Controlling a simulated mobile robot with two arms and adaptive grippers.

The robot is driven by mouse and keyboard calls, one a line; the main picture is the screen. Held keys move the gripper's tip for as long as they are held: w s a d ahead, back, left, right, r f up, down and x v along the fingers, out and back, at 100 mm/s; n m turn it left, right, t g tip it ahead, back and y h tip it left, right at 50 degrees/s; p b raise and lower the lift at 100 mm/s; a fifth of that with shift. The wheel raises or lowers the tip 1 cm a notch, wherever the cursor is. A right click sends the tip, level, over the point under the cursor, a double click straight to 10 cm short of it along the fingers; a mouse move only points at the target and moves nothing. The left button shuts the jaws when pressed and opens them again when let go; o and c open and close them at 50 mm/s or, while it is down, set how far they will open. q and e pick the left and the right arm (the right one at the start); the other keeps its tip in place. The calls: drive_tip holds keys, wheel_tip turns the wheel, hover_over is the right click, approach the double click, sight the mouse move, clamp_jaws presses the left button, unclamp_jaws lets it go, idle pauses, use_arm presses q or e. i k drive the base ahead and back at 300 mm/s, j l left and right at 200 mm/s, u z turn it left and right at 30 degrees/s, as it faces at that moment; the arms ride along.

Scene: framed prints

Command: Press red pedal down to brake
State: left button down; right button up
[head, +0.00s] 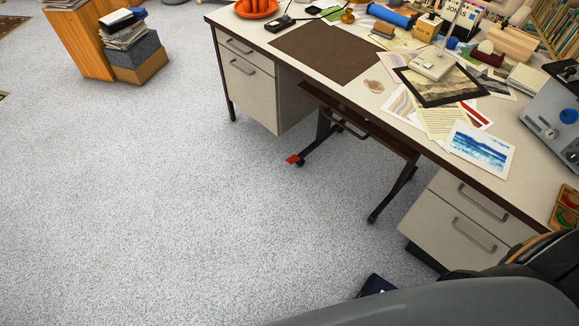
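The small red pedal (292,159) is low at floor level in the head view, at the left foot of a dark wheeled stand (385,150) under the desk. The pedal is too small to tell whether it is up or pressed down. A dark leg and what looks like a caster are right beside it. Neither of my grippers shows in this view, so nothing is seen touching the pedal.
The desk (425,135) has drawers on both sides and a cluttered top with prints, papers and tools. Open speckled floor (170,200) lies left and in front of the pedal. A wooden stand (85,40) with books is at top left. A large grey shape (450,305) blocks the lower right.

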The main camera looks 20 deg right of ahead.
sight(293, 158)
drive_tip(key=k, duration=0.55)
drive_tip(key=i+z, duration=0.1)
drive_tip(key=z, duration=2.1)
drive_tip(key=i+j, duration=0.1)
drive_tip(key=j, duration=0.4)
drive_tip(key=i+j, duration=0.1)
drive_tip(key=j, duration=0.95)
drive_tip(key=i+j, duration=0.15)
drive_tip(key=j, duration=0.4)
drive_tip(key=i+j, duration=0.1)
drive_tip(key=j, duration=0.4)
